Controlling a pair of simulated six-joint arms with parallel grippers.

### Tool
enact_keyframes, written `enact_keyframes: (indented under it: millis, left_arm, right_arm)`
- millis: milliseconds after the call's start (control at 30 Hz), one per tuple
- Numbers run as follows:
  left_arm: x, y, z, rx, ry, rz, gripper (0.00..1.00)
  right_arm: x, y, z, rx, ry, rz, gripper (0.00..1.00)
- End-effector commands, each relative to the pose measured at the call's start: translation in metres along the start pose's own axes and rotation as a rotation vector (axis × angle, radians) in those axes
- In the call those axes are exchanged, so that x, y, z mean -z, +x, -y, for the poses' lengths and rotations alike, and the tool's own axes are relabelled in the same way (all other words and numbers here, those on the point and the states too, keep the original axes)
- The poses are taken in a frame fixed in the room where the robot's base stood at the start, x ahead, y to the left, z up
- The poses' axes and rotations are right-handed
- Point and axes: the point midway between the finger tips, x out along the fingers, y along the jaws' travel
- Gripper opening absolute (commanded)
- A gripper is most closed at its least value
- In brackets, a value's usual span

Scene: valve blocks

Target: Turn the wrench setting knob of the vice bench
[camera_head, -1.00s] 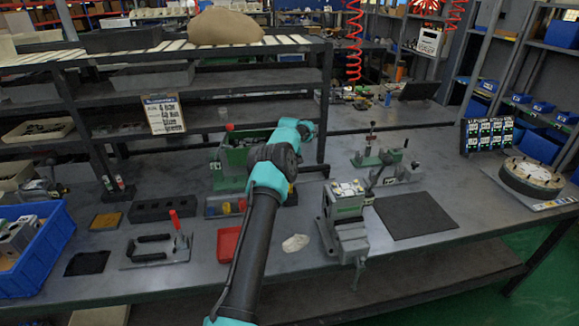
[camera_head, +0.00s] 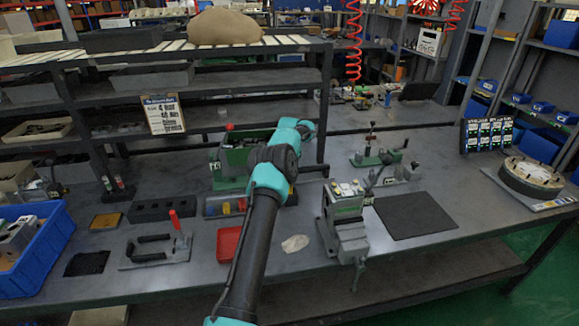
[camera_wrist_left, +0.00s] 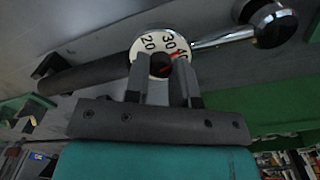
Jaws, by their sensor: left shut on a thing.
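In the left wrist view, a white round dial (camera_wrist_left: 149,42) has black numbers 20 and 30 and a red pointer mark. My left gripper (camera_wrist_left: 162,66) is shut on the small dark knob (camera_wrist_left: 160,67) at the dial's lower edge, with one finger on each side. In the head view, my left arm reaches up over the bench, and its fingers and the dial cannot be made out behind it. A grey and green vice (camera_head: 346,224) stands on the bench right of my arm. My right gripper is not in view.
In the wrist view, a black bar (camera_wrist_left: 88,74) extends left of the dial and a chrome lever (camera_wrist_left: 225,38) right. In the head view, a green fixture (camera_head: 228,163) is behind my arm, with a red tray (camera_head: 228,243) beside it. A dark mat (camera_head: 414,216) lies right of the vice.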

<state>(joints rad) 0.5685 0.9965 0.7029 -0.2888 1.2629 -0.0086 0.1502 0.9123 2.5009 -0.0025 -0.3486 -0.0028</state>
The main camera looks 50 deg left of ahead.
Motion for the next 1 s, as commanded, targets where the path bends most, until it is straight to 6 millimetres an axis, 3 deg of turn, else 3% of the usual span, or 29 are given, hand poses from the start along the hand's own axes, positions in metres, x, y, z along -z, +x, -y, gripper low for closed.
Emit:
enact_keyframes:
  millis: [267, 300, 533, 1000]
  left_arm:
    - [0.0002, -0.0008, 0.0002, 0.000, -0.001, -0.001, 0.00]
    - [0.0002, -0.0008, 0.0002, 0.000, -0.001, -0.001, 0.27]
    - [0.0001, -0.0003, -0.0001, 0.000, -0.001, -0.001, 0.49]
    - [-0.0002, 0.0013, -0.0012, -0.001, -0.013, 0.002, 0.50]
  right_arm:
    - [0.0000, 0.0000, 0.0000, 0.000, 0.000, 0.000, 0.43]
    - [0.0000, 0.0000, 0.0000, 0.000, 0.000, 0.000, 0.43]
    - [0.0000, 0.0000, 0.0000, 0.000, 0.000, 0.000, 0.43]
    - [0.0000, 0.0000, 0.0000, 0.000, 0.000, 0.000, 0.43]
